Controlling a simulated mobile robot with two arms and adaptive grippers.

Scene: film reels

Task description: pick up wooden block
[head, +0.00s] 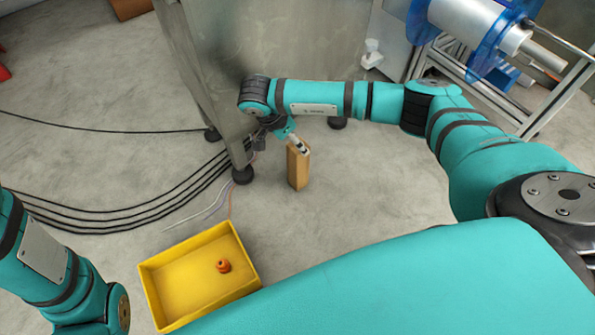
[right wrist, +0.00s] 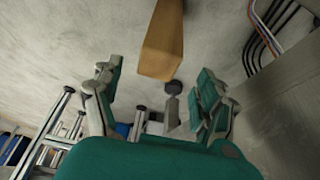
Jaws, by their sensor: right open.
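The wooden block (head: 299,170) is a tall, narrow, light brown piece standing upright on the concrete floor, near the centre of the head view. My right gripper (head: 291,138) is at its upper end and partly covers its top. In the right wrist view, the block (right wrist: 163,42) lies ahead of my open right gripper (right wrist: 156,78), roughly midway across the gap between the fingers. Neither finger visibly touches it there. Only part of my left arm shows at the lower left of the head view; its gripper is outside the picture.
A yellow bin (head: 187,290) holding a small orange object (head: 223,266) is on the floor at lower left. A metal cabinet (head: 270,45) stands behind the block, with black cables (head: 130,215) running left. A blue reel machine (head: 480,30) is at upper right. Floor right of the block is clear.

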